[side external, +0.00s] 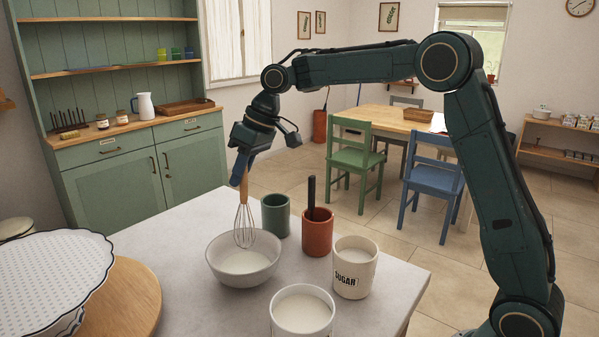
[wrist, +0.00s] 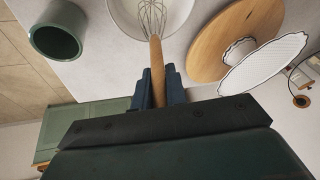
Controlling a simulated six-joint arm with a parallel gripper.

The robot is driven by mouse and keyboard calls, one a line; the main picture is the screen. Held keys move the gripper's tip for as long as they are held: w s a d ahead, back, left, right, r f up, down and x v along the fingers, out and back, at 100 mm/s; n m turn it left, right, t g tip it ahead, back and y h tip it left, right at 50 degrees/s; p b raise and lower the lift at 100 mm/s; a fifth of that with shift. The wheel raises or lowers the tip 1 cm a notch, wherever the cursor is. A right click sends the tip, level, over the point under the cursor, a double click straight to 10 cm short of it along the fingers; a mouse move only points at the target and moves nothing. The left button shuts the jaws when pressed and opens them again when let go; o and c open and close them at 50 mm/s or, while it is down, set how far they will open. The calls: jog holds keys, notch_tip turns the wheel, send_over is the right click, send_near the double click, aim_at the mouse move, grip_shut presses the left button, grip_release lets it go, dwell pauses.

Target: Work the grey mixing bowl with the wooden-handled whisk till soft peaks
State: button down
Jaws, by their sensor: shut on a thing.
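The grey mixing bowl (side external: 243,262) stands on the pale worktop with a white mixture in its bottom. The whisk (side external: 244,212) hangs almost upright over it, its wire end inside the bowl's rim; whether the wires touch the mixture I cannot tell. My gripper (side external: 243,168) is shut on the whisk's wooden handle, above the bowl. In the wrist view the blue fingers of my gripper (wrist: 158,90) sit either side of the wooden handle (wrist: 157,68), and the wires (wrist: 152,17) lie over the bowl (wrist: 184,12), which is cut by the top edge.
A green cup (side external: 275,214), a terracotta pot (side external: 317,233) with a dark upright handle, and a SUGAR canister (side external: 354,272) stand right of the bowl. A white-filled container (side external: 302,314) is in front. A round wooden board (side external: 133,300) with a scalloped white stand (side external: 50,270) is at left.

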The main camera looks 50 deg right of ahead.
aim_at(241, 195)
jog(key=shift+s+a+f, duration=0.1)
jog(key=shift+a+f, duration=0.05)
jog(key=shift+f, duration=0.65)
jog(key=shift+s+a+f, duration=0.1)
jog(key=shift+a+f, duration=0.05)
jog(key=shift+f, duration=0.65)
jog(key=shift+s+a+f, duration=0.1)
jog(key=shift+a+f, duration=0.05)
jog(key=shift+f, duration=0.65)
jog(key=shift+w, duration=0.1)
